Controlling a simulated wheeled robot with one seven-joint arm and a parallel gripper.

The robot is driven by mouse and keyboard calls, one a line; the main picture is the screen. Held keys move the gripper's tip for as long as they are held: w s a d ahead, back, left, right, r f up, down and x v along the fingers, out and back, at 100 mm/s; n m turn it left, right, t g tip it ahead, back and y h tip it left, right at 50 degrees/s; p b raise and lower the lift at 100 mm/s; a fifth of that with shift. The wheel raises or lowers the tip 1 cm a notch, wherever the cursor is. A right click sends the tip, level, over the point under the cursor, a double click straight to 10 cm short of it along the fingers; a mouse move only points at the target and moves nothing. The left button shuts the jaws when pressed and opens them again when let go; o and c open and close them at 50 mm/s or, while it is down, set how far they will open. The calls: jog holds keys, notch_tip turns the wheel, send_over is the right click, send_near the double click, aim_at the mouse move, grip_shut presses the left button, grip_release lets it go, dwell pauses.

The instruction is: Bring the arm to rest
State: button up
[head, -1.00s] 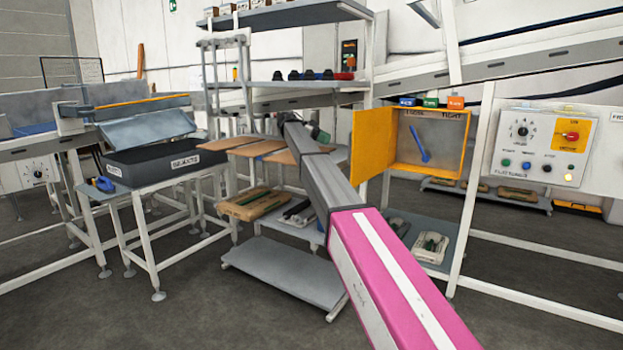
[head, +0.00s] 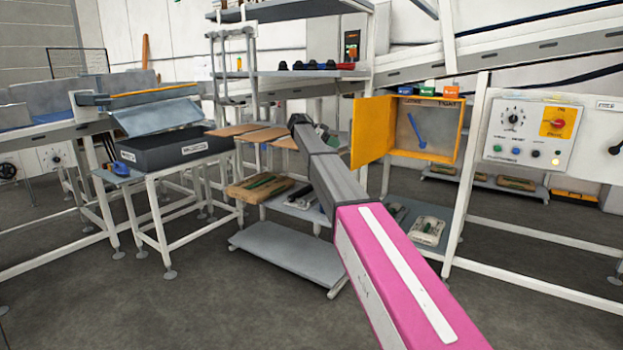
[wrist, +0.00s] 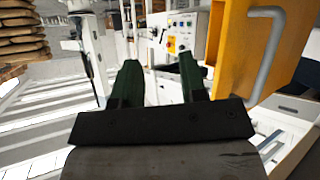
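My gripper (wrist: 160,78) shows in the wrist view with its two green fingers standing well apart. Nothing is between them; only the background shows through the gap. In the head view my pink and grey arm reaches forward from the lower right to a bend in front of the shelving. The gripper itself cannot be made out clearly there.
A yellow cabinet (head: 464,130) stands open right of my arm; a yellow panel with a handle (wrist: 235,50) looms right in the wrist view. A control panel (head: 530,130) is farther right. A shelf rack (head: 290,250) and a black bin (head: 150,158) stand left. Floor in front is clear.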

jog(key=s+d+f+n+y, duration=0.25)
jog(key=s+f, duration=0.35)
jog(key=f, duration=0.3)
jog(key=s+d+f+n+t+y, duration=0.1)
jog(key=s+d+f+n, duration=0.4)
jog(key=f, duration=0.4)
jog(key=s+d+f+n+y, duration=0.2)
jog(key=s+f, duration=0.5)
jog(key=f, duration=0.2)
jog(key=s+f+n+y, duration=0.3)
jog(key=s+f, duration=0.5)
jog(key=s, duration=0.5)
jog(key=s+f+n+y, duration=0.4)
jog(key=s+f, duration=0.5)
jog(key=s, duration=0.5)
jog(key=shift+d+n, duration=0.15)
jog(key=shift+n, duration=0.3)
